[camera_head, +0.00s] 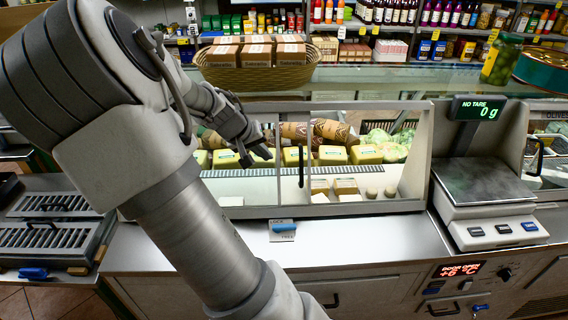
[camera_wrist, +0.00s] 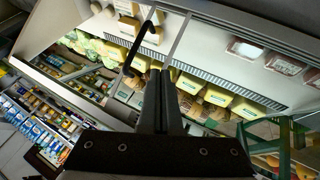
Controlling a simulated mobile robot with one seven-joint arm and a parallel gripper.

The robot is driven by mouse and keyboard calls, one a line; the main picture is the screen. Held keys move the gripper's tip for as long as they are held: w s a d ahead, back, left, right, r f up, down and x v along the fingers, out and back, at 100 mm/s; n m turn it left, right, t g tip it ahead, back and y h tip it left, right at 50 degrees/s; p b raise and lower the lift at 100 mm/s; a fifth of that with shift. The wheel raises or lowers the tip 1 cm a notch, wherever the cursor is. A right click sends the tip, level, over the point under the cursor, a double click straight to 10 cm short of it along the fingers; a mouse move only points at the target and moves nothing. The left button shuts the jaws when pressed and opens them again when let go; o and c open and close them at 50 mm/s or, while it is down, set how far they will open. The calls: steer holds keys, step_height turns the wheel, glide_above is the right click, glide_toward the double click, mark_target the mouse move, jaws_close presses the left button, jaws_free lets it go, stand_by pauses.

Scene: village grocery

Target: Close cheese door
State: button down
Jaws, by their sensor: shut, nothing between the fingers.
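The cheese case (camera_head: 330,208) is a glass-fronted display behind the steel counter, holding yellow cheese blocks (camera_head: 333,155). A glass sliding door with an upright black handle (camera_head: 301,167) stands near the middle of its front. The handle also shows in the wrist view (camera_wrist: 137,48), just left of the fingertips. My gripper (camera_head: 257,156) is shut and empty, at the case front to the left of the handle. In the wrist view its fingers (camera_wrist: 160,78) are together beside the handle; I cannot tell whether they touch it. My arm hides the case's left end.
A scale (camera_head: 487,190) stands right of the case. A red display (camera_head: 459,269) below reads DOOR OPEN. A wicker basket (camera_head: 258,78) with boxes rests above. The counter front is clear.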

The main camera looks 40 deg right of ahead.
steer(key=s+d+f, duration=0.1)
steer(key=d+f, duration=0.6)
steer(key=d, duration=0.1)
steer(key=shift+s+d+f, duration=0.15)
steer(key=shift+d+f, duration=0.15)
steer(key=shift+f, duration=0.1)
steer(key=shift+d, duration=0.1)
